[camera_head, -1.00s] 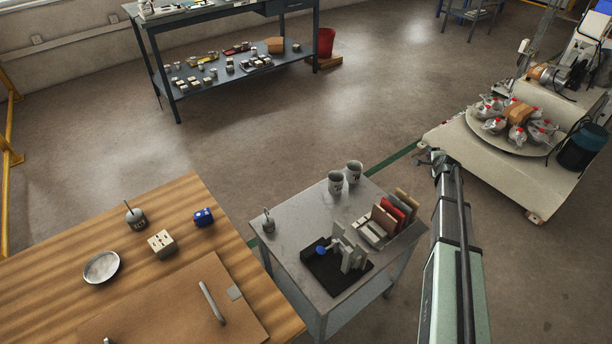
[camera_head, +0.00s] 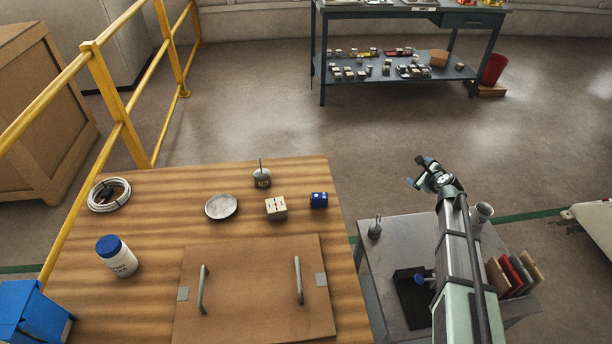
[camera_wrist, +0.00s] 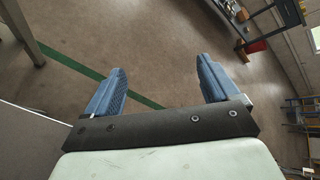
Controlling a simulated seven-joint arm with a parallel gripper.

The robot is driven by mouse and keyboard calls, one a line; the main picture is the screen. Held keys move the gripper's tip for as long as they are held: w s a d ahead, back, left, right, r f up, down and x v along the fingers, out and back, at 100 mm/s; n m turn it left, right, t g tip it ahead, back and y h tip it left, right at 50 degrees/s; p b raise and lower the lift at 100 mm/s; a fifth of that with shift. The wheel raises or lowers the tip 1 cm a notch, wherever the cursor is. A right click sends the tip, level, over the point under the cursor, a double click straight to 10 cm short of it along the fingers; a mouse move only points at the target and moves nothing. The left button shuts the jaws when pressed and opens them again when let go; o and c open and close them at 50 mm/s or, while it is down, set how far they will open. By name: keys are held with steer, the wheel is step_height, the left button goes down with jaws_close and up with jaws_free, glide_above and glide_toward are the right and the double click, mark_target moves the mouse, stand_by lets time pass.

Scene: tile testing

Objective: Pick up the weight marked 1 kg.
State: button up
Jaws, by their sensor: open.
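A dark grey weight (camera_head: 262,179) with an upright stem stands at the back of the wooden table. A marking shows on its front, but it is too small to read. A smaller grey weight-like piece (camera_head: 375,229) with a thin stem stands on the grey cart at the right; no marking on it is readable. My gripper (camera_head: 417,172) is in the air above and beyond the cart's back edge, to the right of both pieces. In the wrist view my gripper (camera_wrist: 160,82) has its two blue fingers wide apart, with only floor between them.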

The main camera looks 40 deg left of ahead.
steer(key=s+a+r+g+y, duration=0.2)
steer(key=s+a+g+y, duration=0.15)
steer(key=s+a, duration=1.5)
steer(key=m+g+y, duration=0.1)
steer(key=g+y, duration=0.1)
steer(key=g, duration=0.3)
glide_toward(259, 173)
steer(key=shift+t, duration=0.25)
steer(key=x, duration=0.5)
steer(key=f+x, duration=0.1)
steer(key=x, duration=0.5)
steer(key=shift+w+a+f, duration=0.1)
jaws_close()
